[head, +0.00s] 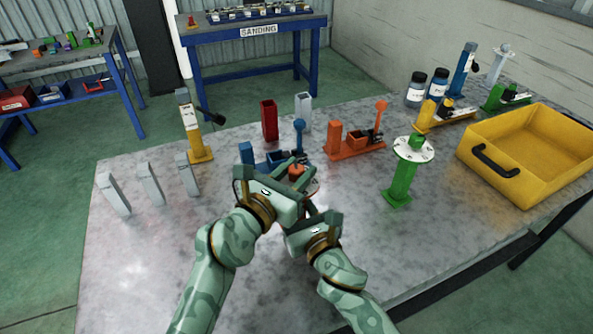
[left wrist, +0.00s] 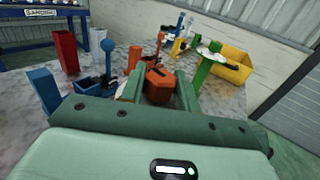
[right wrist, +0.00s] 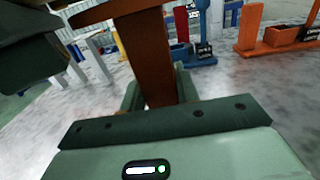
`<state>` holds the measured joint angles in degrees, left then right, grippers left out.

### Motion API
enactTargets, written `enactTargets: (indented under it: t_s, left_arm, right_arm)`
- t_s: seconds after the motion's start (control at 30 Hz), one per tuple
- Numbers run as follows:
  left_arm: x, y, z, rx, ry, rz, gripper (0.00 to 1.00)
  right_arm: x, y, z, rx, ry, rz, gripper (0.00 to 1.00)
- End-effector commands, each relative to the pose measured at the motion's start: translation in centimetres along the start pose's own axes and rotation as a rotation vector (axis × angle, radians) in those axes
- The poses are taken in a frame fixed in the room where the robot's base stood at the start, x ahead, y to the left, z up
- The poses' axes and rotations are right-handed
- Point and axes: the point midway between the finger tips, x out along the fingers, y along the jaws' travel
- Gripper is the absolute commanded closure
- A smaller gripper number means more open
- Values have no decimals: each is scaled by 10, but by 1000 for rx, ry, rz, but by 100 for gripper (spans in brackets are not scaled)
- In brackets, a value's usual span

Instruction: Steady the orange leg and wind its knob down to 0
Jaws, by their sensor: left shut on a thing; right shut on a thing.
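The orange leg stands on the bench, mostly hidden behind my grippers in the head view. Its orange knob (head: 296,171) shows on top, between the fingers of my left gripper (head: 293,176), which is shut on it. The knob also shows in the left wrist view (left wrist: 160,84). In the right wrist view the leg's orange post (right wrist: 143,58) runs down between the fingers of my right gripper (right wrist: 155,98), which is shut on it. The underside of its dial (right wrist: 108,10) is above. The dial's reading is hidden.
A blue clamp piece (head: 247,153) and an orange one (head: 362,147) stand behind the leg. A green leg with a white dial (head: 405,175) is to the right, near a yellow tray (head: 548,150). Grey posts (head: 150,183) stand at left. The front left bench is clear.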

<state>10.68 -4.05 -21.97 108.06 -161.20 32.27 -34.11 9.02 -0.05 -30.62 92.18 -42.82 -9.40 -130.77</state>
Motion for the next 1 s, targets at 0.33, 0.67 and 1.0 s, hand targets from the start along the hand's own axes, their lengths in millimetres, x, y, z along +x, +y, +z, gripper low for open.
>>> enactTargets:
  t_s: [0.33, 0.67, 1.0]
  left_arm:
    - [0, 0, 1, 2, -3, 0, 48]
    - [-48, 0, 0, 2, -1, 1, 48]
    - [-112, 1, 0, 2, -2, 1, 48]
  right_arm:
    - [0, 0, -2, -1, 4, -1, 100]
    - [0, -1, -2, -1, 4, -1, 100]
    - [0, 0, -2, 0, 3, -1, 100]
